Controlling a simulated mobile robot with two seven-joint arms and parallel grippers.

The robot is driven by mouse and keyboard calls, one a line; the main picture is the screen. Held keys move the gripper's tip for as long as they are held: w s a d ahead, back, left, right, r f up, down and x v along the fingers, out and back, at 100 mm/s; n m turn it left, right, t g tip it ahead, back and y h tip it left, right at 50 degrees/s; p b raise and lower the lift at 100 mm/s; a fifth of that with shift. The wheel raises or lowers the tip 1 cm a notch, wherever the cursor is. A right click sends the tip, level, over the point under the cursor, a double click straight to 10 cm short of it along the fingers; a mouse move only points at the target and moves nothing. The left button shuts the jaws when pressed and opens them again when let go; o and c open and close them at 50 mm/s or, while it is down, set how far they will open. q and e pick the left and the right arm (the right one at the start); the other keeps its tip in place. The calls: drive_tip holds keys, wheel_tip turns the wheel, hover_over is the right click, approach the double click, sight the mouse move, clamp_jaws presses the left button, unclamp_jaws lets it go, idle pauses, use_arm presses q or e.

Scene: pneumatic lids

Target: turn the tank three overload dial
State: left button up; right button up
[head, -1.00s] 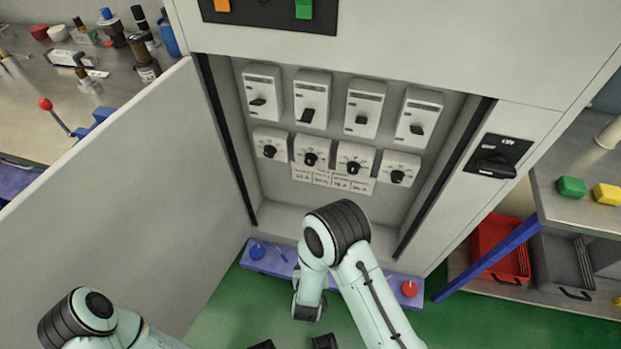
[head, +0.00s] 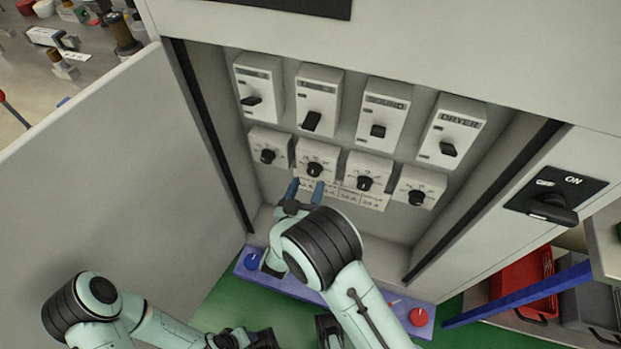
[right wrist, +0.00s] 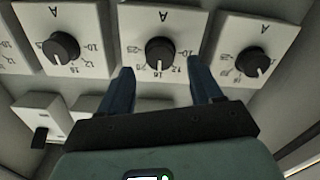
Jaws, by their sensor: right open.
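The overload dials are black round knobs on white square plates, in a row under the breakers. The second dial from the left (head: 315,170) shows just beyond my right gripper (head: 306,190). In the right wrist view, which is upside down, this dial (right wrist: 160,53) lies ahead between the open blue fingers (right wrist: 160,92), with no contact visible. Neighbouring dials (right wrist: 60,47) (right wrist: 253,62) stand on either side. The breaker name above the second dial is too small to read surely.
Four-column breaker switches (head: 317,100) sit above the dials; the rightmost reads DRYER. A paper label strip (head: 345,192) hangs below the dials. The open cabinet door (head: 110,180) stands left. A main ON/OFF switch (head: 550,207) is right. A blue ledge (head: 425,325) runs below.

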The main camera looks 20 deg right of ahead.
sight(313, 174)
drive_tip(key=shift+x, duration=1.85)
use_arm(q)
drive_tip(key=shift+w+a+f, duration=0.2)
drive_tip(key=shift+w+f, duration=0.1)
drive_tip(key=shift+w, duration=0.15)
use_arm(e)
drive_tip(key=c, duration=1.1)
drive_tip(key=shift+o, duration=0.2)
